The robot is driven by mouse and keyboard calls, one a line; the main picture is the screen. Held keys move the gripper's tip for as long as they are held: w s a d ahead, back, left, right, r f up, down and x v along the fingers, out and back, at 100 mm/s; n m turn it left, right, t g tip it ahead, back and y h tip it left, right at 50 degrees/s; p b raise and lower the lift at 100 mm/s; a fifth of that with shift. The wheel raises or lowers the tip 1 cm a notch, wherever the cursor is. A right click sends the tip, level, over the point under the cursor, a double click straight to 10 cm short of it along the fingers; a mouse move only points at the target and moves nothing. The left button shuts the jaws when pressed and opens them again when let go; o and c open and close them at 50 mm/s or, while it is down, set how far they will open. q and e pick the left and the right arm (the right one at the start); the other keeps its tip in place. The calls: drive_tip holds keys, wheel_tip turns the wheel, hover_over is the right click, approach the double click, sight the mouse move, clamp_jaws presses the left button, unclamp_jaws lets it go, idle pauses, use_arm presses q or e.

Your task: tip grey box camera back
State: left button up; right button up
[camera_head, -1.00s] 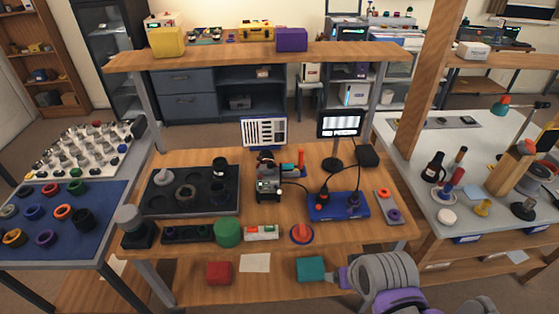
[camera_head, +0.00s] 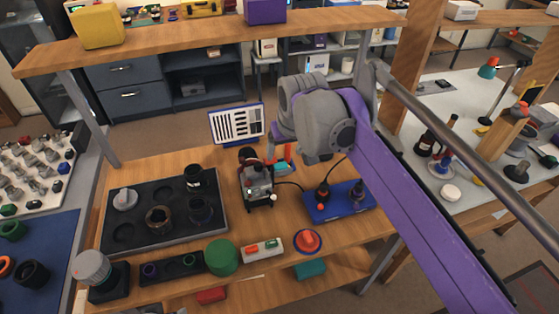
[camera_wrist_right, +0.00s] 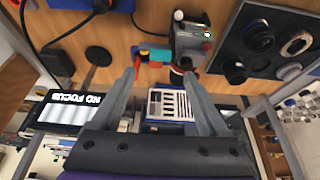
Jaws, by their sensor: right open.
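The grey box camera (camera_head: 257,183) stands on the wooden bench, just right of the dark parts tray; a cable runs from it. In the right wrist view the grey box camera (camera_wrist_right: 190,42) shows beyond the fingertips. My right gripper (camera_wrist_right: 162,72) is open and empty, with its fingers apart from the camera. In the head view my right arm (camera_head: 318,122) reaches in over the back of the bench, and its wrist hides most of the fingers. My left gripper is not in view.
A striped test chart (camera_head: 236,123) stands behind the camera. A teal and red piece (camera_head: 284,166) is beside it. The dark tray (camera_head: 125,239) lies left, a blue board (camera_head: 338,205) right. A lit "NO FOCUS" display (camera_wrist_right: 65,112) shows in the wrist view.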

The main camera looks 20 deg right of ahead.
sight(281, 164)
drive_tip(key=x, duration=0.7)
drive_tip(key=shift+w+f+b, duration=0.2)
drive_tip(key=shift+f+b, duration=0.1)
drive_tip(key=shift+f, duration=0.05)
clamp_jaws()
